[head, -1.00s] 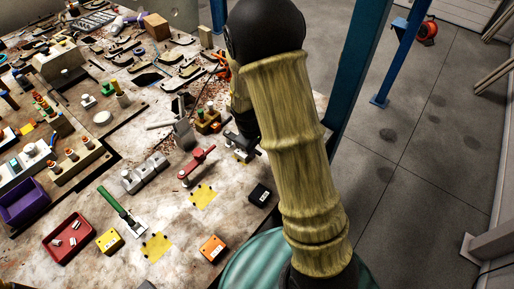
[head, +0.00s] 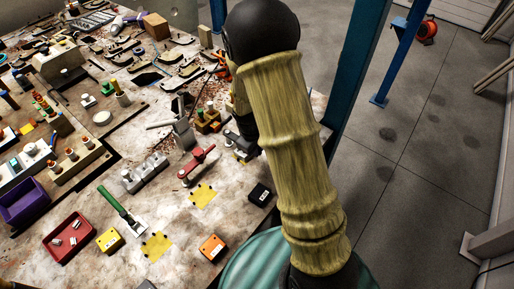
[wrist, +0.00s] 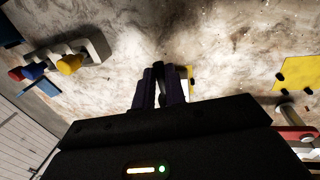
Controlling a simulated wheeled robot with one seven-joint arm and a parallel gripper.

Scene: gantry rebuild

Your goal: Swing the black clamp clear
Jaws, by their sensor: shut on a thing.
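The black clamp (head: 238,142) stands near the table's right side in the head view, partly hidden behind my arm. Its dark handle (wrist: 160,72) shows in the wrist view between the two fingers of my gripper (wrist: 160,88). My gripper is shut on that handle. In the head view my arm covers most of the gripper, so the grip itself is hidden there. Part of the clamp's pale base shows below the handle.
A red-handled clamp (head: 196,160) stands just left of the black clamp; a green-handled one (head: 115,202) is further left. A black box (head: 260,194), an orange box (head: 212,246) and a yellow box (head: 109,240) lie near the front. A blue post (head: 352,75) rises right of my arm.

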